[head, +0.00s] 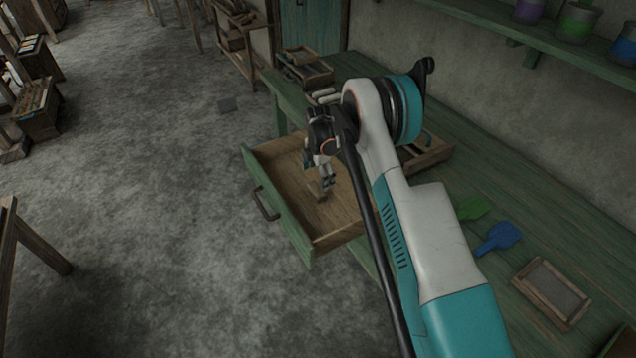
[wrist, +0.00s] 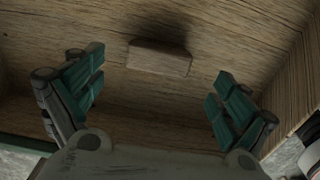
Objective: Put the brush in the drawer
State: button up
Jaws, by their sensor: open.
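The drawer (head: 278,207) is pulled out from the green bench, and its wooden inside is bare apart from one block. A small wooden block, which looks like the brush (wrist: 160,58), is inside the drawer over its floor, with a dark shadow beside it. The block also shows just below my fingers in the head view (head: 316,189). I cannot tell whether it rests fully flat, and no bristles are visible. My gripper (head: 326,182) points down into the drawer. In the wrist view my gripper (wrist: 160,92) has its fingers wide apart, clear of the block on both sides.
The green bench top (head: 462,175) holds a green scoop (head: 473,208), a blue scoop (head: 498,237) and a framed wooden tray (head: 551,290). Wooden boxes stand farther back. A shelf with paint pots (head: 576,22) runs along the wall. The floor left of the drawer is clear.

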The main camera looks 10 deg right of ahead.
notch_tip(320, 180, up, 6)
jog(key=p, duration=0.1)
notch_tip(320, 180, up, 17)
jog(key=m+t, duration=0.2)
jog(key=m, duration=0.3)
send_over(318, 188)
jog(key=s, duration=0.5)
jog(key=s+d+r+m+t, duration=0.1)
jog(key=s+r+m, duration=0.4)
jog(key=s+r, duration=0.6)
jog(key=s+r+m+t, duration=0.2)
jog(key=s+r+m, duration=0.4)
jog(key=s, duration=0.6)
jog(key=s+f+m+t, duration=0.2)
jog(key=s+m, duration=0.3)
jog(key=s, duration=1)
jog(key=shift+s+d+f+m, duration=0.2)
jog(key=shift+d+m, duration=0.1)
jog(key=shift+d, duration=0.15)
jog(key=shift+c, duration=0.6)
